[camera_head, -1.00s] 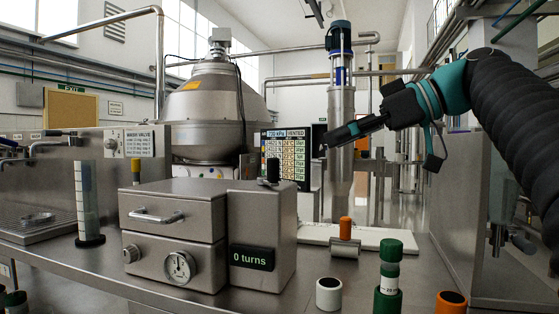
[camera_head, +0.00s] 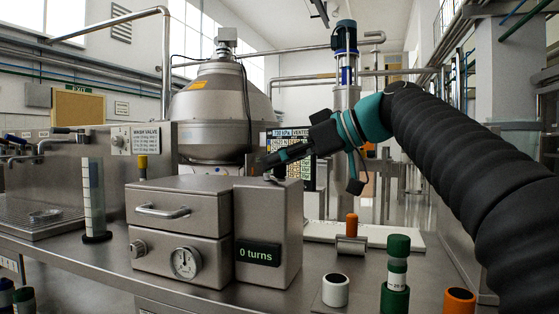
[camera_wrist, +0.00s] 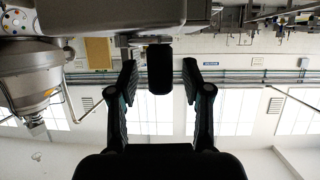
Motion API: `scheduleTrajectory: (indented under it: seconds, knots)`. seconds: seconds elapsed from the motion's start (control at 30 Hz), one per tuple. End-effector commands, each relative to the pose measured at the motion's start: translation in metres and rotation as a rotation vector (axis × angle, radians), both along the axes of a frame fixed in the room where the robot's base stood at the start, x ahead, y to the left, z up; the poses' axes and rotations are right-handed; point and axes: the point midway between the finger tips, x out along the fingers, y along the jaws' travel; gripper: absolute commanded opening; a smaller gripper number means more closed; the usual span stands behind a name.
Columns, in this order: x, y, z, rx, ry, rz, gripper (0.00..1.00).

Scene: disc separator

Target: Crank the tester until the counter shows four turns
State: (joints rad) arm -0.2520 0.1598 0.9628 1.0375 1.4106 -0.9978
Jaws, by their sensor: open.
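The tester (camera_head: 180,195) is a grey metal box on the steel bench, with a front handle and a round dial. Its counter (camera_head: 258,253) reads "0 turns". My gripper (camera_head: 268,163) is over the top of the tester's right-hand block, reaching in from the right. In the wrist view my gripper (camera_wrist: 160,82) is open, with the black crank knob (camera_wrist: 160,68) between its two fingers and a gap on each side. In the head view the gripper hides most of the knob and the crank arm.
On the bench stand a graduated cylinder (camera_head: 94,205), a white cup (camera_head: 335,290), a green-capped vial (camera_head: 396,275) and an orange-topped piece (camera_head: 351,228) by a white tray (camera_head: 400,235). A display panel (camera_head: 300,180) is behind the tester.

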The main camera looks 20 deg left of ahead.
Motion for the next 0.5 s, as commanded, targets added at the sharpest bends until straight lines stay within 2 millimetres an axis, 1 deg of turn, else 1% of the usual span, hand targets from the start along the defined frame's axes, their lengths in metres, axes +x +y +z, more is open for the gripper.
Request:
scheduleTrajectory:
  seconds: [0.1, 0.3, 0.33, 0.37, 0.4, 0.47, 0.5]
  knots:
    - [0.0001, 0.0031, -0.0012, 0.0, 0.0, 0.001, 0.49]
    - [0.0002, 0.0031, -0.0012, 0.0, 0.0, 0.0, 0.49]
    - [0.0002, 0.003, -0.0011, 0.0, 0.0, 0.0, 0.47]
    - [0.0002, 0.003, -0.0011, 0.0, 0.0, 0.0, 0.39]
    - [0.0001, 0.0029, -0.0011, 0.0, 0.0, 0.0, 0.29]
    - [0.0001, 0.0029, -0.0011, 0.0, 0.0, 0.0, 0.14]
    - [0.0001, 0.0028, -0.0011, 0.0, 0.0, 0.0, 0.04]
